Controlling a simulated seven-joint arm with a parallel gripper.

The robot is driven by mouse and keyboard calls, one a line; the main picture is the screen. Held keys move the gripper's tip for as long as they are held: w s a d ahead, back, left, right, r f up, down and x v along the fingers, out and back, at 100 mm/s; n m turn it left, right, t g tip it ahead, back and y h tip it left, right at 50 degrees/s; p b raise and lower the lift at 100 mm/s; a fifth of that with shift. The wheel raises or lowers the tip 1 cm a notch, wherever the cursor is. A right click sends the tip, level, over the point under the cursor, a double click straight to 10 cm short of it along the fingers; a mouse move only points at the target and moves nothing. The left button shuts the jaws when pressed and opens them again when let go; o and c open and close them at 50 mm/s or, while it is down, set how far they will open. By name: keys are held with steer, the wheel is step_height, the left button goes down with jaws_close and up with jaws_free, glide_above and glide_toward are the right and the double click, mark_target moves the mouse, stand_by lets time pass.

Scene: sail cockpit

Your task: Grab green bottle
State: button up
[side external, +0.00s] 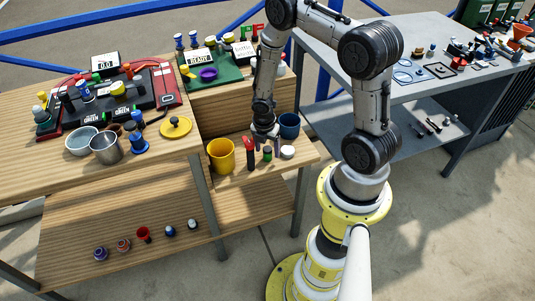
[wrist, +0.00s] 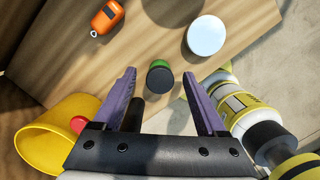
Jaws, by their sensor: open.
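The green bottle is a small dark cylinder with a green band (side external: 267,153). It stands on the low wooden shelf between a red item and a white round jar. In the wrist view, the green bottle (wrist: 158,78) shows its dark round top, with green along its far edge. My gripper (side external: 265,138) is above it, pointing down. In the wrist view, my gripper (wrist: 160,74) is open, with its purple fingers apart on either side of the bottle in the picture. A gap shows between the bottle and each finger, and nothing is held.
A yellow bucket (side external: 221,156) and a red item (side external: 250,153) stand to the left. The white jar (side external: 288,152) is close on the right, and a blue pot (side external: 289,125) is behind. An orange object (wrist: 107,17) lies farther off in the wrist view. The shelf edge is near.

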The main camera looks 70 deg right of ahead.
steer(key=shift+d+f, duration=0.15)
steer(key=shift+f, duration=0.75)
jaws_close()
